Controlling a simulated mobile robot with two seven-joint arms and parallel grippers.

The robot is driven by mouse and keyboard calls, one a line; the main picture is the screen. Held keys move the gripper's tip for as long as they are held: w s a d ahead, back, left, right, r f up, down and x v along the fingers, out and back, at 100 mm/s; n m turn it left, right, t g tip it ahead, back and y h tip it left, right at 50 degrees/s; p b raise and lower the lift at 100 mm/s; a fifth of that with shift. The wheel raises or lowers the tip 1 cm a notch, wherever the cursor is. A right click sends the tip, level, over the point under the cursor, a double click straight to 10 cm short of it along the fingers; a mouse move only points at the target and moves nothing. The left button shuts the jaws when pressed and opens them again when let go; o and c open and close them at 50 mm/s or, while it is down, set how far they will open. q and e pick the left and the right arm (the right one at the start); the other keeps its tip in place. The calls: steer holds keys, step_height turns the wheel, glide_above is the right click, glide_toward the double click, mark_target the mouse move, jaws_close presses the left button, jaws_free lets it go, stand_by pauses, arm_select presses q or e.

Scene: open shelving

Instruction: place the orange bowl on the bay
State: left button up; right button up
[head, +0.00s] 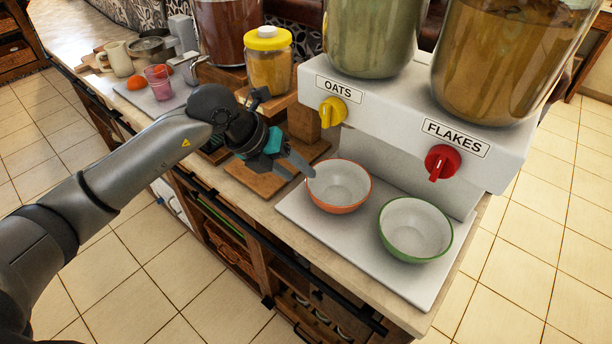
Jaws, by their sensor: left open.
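The orange bowl (340,187), orange outside with a pale inside, stands upright on the white base slab (374,258) of the dispenser, below the oats side. A green bowl (415,229) stands on the same slab to its right, below the flakes side. My left gripper (303,174) is open, with its fingertips at the left rim of the orange bowl. I cannot tell whether they touch it. No surface is marked as the bay. My right gripper is not in view.
The dispenser (400,125) with yellow and red knobs rises behind the bowls. A wooden board (262,181) lies under my left gripper. A yellow-lidded jar (268,65) stands behind it. A pink glass (158,83) and other kitchenware stand at the counter's far left.

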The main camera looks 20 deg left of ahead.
arm_select(q)
steer(key=v, duration=0.6)
steer(key=shift+s+r, duration=0.15)
steer(key=shift+r, duration=0.05)
